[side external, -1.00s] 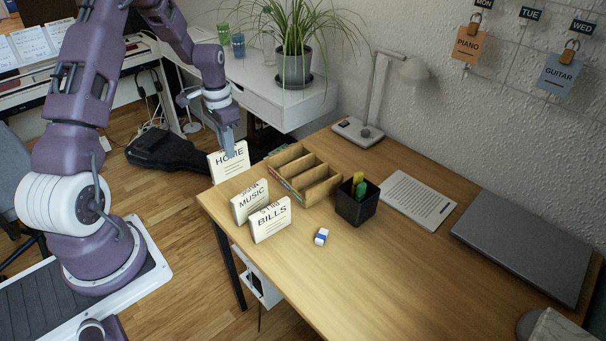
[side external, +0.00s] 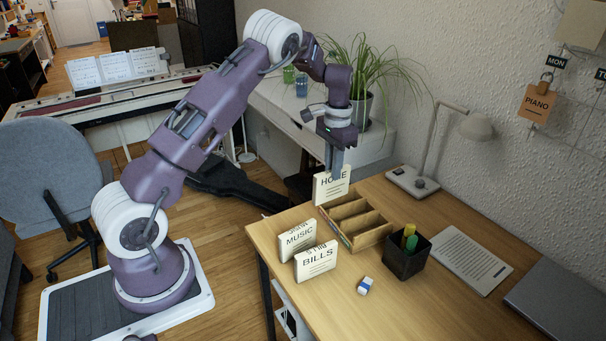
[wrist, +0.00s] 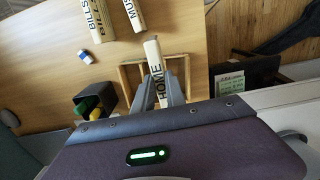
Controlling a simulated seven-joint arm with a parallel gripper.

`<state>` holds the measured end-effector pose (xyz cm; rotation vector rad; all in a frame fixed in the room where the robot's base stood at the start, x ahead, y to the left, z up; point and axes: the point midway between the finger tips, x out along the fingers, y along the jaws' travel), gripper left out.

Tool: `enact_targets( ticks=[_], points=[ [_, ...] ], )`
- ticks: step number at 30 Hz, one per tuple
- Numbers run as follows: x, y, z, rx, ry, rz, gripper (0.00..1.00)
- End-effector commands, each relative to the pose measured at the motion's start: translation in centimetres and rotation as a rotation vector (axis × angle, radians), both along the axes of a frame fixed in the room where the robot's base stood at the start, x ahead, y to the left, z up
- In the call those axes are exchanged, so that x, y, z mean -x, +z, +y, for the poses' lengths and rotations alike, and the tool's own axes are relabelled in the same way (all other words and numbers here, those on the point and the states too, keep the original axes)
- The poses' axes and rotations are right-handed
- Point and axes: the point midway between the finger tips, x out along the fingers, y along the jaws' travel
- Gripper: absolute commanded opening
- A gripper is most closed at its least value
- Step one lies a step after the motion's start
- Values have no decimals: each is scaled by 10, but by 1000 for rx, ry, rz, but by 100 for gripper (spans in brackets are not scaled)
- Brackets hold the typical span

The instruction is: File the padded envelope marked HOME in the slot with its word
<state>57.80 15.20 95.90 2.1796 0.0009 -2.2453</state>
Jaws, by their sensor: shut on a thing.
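The padded envelope marked HOME (side external: 331,187) is cream with black lettering and hangs upright in my gripper (side external: 338,168). In the wrist view the envelope (wrist: 152,54) is seen edge-on, its word on the top edge, between the fingers of my gripper (wrist: 160,92). The wooden sorter (side external: 371,239) stands on the desk with open, empty-looking slots. The envelope is at the sorter's far left end, raised, and partly covers it in the wrist view (wrist: 124,79). I cannot read the slot words or tell which slot is below.
The MUSIC envelope (side external: 297,240) and BILLS envelope (side external: 316,263) stand on the desk left of the sorter. A black pen cup (side external: 406,261) is close on its right. An eraser (side external: 365,286) lies in front. A lamp (side external: 412,182) and a sheet (side external: 468,259) are behind.

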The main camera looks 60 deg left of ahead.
Motion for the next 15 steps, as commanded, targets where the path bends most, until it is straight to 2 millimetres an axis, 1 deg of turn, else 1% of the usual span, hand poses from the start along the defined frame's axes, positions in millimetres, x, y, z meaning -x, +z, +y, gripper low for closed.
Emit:
enact_targets(
  ticks=[1, 3, 6, 7, 10, 13, 15],
  points=[
    [-17, 2, -19, -6, -22, -4, 0],
    [-36, 6, -44, -8, -45, -13, 0],
    [-53, 11, -72, -8, -76, -23, 0],
    [-56, 12, -78, -8, -83, -27, 0],
    [-62, 13, -90, -6, -96, -29, 0],
    [-63, 9, -93, -6, -98, -30, 0],
    [-63, 2, -92, -6, -98, -30, 0]
  ],
)
